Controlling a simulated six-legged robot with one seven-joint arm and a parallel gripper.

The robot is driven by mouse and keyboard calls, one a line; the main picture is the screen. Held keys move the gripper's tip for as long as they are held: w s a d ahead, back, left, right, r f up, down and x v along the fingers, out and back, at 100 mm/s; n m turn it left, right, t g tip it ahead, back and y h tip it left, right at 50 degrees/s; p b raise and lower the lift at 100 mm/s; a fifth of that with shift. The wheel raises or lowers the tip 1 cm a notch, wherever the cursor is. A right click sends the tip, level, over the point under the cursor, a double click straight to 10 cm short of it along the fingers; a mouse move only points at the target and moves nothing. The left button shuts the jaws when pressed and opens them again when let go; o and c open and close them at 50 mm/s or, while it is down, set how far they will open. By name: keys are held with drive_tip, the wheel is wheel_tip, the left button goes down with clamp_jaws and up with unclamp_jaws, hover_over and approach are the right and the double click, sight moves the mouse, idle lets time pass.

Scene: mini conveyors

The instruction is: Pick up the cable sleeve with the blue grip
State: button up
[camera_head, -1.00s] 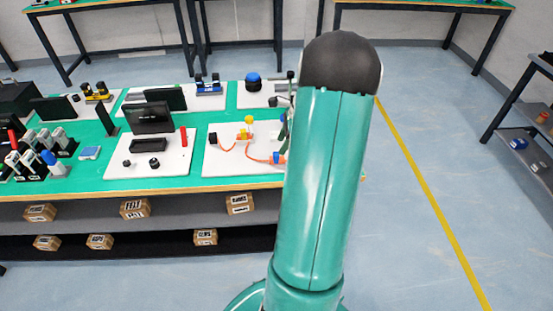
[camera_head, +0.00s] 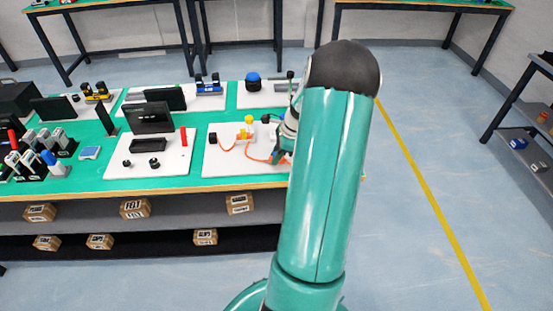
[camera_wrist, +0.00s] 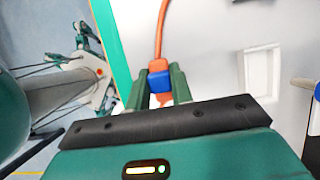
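The cable sleeve with the blue grip (camera_wrist: 160,80) shows in the wrist view, between the two green fingers of my gripper (camera_wrist: 160,88). Its orange part (camera_wrist: 158,65) lies just beyond the blue, and an orange cable (camera_wrist: 160,30) runs away from it. The fingers sit close on both sides of the blue grip. I cannot tell whether they press on it. In the head view my gripper (camera_head: 284,150) is low over the right side of the white board (camera_head: 235,175), and my arm and hand hide most of the sleeve there.
A yellow part (camera_head: 248,125) and a small black block (camera_head: 212,139) stand on the same board. A neighbouring white board (camera_head: 130,170) holds a dark screen (camera_head: 150,118) and a red piece (camera_head: 183,137). The green table (camera_head: 90,180) has a shelf with boxes below.

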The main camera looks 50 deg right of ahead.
clamp_jaws()
drive_tip(key=shift+r, duration=0.15)
drive_tip(key=shift+r, duration=0.3)
wheel_tip(320, 180, up, 2)
drive_tip(key=shift+r, duration=0.1)
drive_tip(key=s+a+r, duration=0.2)
drive_tip(key=a+r, duration=0.8)
drive_tip(key=a, duration=0.3)
drive_tip(key=shift+s+a, duration=0.35)
drive_tip(key=shift+s, duration=0.05)
drive_tip(key=shift+d, duration=0.1)
